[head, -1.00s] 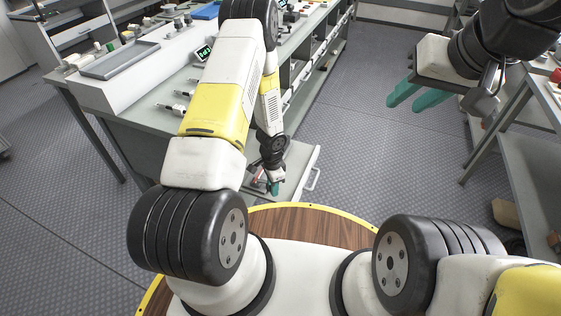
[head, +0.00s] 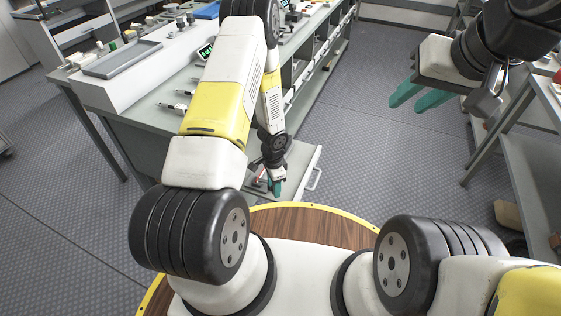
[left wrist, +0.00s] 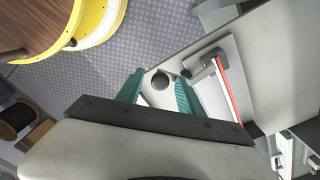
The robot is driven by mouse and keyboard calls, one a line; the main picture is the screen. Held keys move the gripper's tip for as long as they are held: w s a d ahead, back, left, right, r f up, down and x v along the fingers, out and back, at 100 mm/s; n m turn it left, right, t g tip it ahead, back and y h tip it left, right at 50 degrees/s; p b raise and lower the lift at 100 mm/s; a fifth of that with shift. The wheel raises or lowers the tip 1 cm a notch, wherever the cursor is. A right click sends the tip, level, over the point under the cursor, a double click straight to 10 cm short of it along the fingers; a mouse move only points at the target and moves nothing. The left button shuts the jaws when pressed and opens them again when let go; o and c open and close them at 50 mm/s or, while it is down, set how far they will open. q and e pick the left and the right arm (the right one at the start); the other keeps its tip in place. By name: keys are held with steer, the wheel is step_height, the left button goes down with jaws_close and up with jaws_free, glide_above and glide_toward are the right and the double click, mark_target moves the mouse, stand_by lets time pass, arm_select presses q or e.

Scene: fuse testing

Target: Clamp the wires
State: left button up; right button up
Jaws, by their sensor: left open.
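My left gripper (head: 275,188) is low over the grey pull-out shelf (head: 299,160) at the workbench's near end. In the left wrist view its two teal fingers (left wrist: 160,88) are apart. A dark round knob on a light part (left wrist: 160,80) shows between them; I cannot tell whether they touch it. A red-handled lever (left wrist: 228,85) with a grey metal bracket lies on the shelf beside the fingers. My right gripper (head: 418,95) hangs in the air at the upper right, teal fingers apart and empty. I cannot make out any wires.
The workbench (head: 150,125) on the left carries a grey tray (head: 122,60), a small lit display (head: 206,52) and several small cylindrical parts. A shelf handle (head: 314,179) sticks out at the right. A rack (head: 530,150) stands at the right. The floor between is clear.

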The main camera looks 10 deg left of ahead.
arm_select(q)
step_height(320, 180, up, 7)
steer(key=shift+r, duration=0.15)
stand_by(0.5)
steer(key=shift+w+r, duration=0.2)
steer(key=shift+r, duration=0.15)
step_height(320, 180, up, 27)
steer(key=s+a+n+t, duration=0.1)
steer(key=a+n+t, duration=0.2)
steer(key=n, duration=0.3)
steer(key=s+d+r+n+t+h, duration=0.2)
steer(key=s+r+n, duration=0.3)
steer(key=s+r, duration=1.2)
steer(key=shift+s+d+r+t, duration=0.15)
steer(key=shift+s+d+t, duration=0.15)
steer(key=shift+t, duration=0.3)
